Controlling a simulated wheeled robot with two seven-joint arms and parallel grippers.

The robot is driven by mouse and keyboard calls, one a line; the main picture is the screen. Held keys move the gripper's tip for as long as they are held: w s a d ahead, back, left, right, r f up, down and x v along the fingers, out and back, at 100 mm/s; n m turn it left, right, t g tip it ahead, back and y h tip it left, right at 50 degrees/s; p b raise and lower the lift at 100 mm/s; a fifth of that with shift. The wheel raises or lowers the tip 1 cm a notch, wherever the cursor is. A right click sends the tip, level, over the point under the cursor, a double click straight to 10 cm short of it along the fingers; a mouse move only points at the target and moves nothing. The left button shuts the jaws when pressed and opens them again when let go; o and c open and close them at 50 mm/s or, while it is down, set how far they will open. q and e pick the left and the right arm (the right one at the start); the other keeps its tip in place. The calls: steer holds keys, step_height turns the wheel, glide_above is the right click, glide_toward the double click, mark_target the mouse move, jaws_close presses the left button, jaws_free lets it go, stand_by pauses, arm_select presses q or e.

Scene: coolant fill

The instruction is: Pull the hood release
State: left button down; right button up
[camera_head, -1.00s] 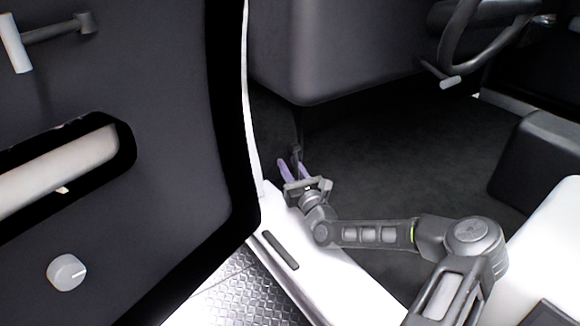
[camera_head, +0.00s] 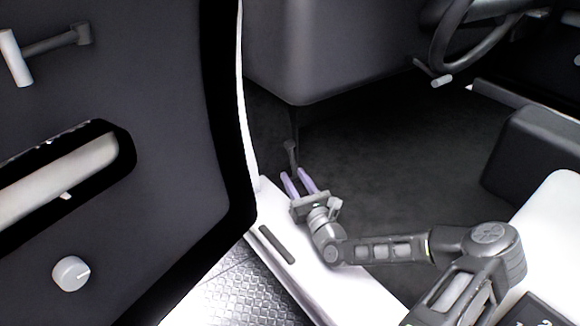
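The hood release appears to be the small dark lever (camera_head: 291,153) hanging below the dash, just inside the door opening. It is dark against dark trim, so its exact position is hard to tell. My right gripper (camera_head: 293,173) is just below it in the picture, with its two purple fingers pointing up toward it. The fingers are apart with a gap between them and nothing visibly held. The lever's lower end is close to the fingertips; I cannot tell whether they touch. My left gripper is out of view.
The open door (camera_head: 180,170) with its handle and knob fills the left. The white sill (camera_head: 320,275) runs beneath my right arm. The steering wheel (camera_head: 455,50) is at upper right, the seat (camera_head: 545,240) at right. The dark footwell floor (camera_head: 390,150) is clear.

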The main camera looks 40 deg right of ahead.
steer(key=shift+s+f, duration=0.3)
steer(key=shift+f, duration=0.2)
steer(key=shift+r, duration=0.15)
steer(key=s+a+r+p, duration=0.2)
steer(key=s+r+p, duration=0.2)
steer(key=s, duration=0.4)
steer(key=shift+p, duration=0.9)
